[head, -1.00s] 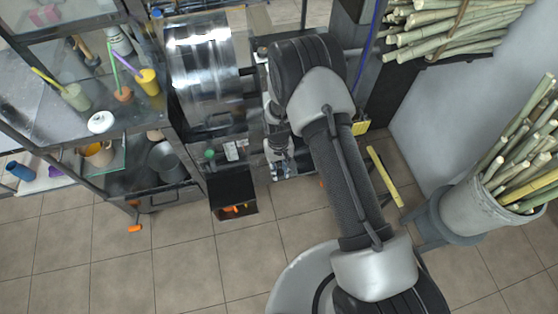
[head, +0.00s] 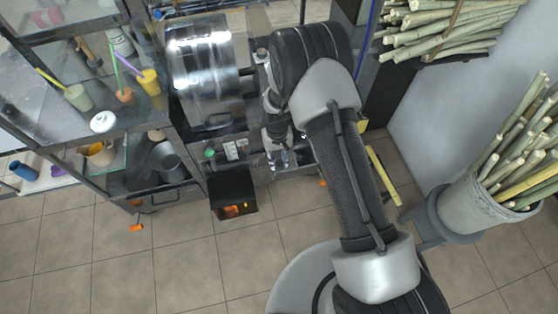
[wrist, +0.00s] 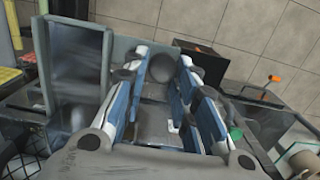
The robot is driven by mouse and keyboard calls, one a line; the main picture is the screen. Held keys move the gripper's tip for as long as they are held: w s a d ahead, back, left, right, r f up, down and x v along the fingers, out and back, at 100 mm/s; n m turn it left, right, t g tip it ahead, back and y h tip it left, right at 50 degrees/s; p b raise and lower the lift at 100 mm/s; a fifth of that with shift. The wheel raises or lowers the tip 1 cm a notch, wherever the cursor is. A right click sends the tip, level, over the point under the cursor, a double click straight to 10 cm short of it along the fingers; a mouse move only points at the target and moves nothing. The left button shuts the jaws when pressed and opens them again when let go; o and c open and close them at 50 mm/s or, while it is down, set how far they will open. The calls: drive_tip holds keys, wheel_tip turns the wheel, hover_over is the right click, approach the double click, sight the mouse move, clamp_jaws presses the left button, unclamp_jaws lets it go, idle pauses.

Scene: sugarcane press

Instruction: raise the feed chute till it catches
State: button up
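A grey tray-like panel with raised sides, which looks like the feed chute (wrist: 76,75), stands left of my gripper in the wrist view. In the head view my arm hides most of that area, so I cannot tell its tilt or any catch. My gripper (wrist: 162,58) has its blue and white fingers spread apart. A dark round knob-like part (wrist: 162,69) shows between the fingertips. I cannot tell whether the fingers touch it. In the head view my gripper (head: 282,158) is low at the front of the press, right of the dark box.
The shiny press drum (head: 203,70) stands behind. A dark box (head: 233,196) with orange inside juts out at the front. The glass-shelved cabinet (head: 110,125) is at left. A bucket of cane (head: 470,213) stands right.

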drive_tip(key=shift+o, duration=0.6)
drive_tip(key=shift+f, duration=0.1)
drive_tip(key=shift+o, duration=1.1)
drive_tip(key=shift+s, duration=0.2)
wheel_tip(320, 180, up, 12)
drive_tip(key=w, duration=0.1)
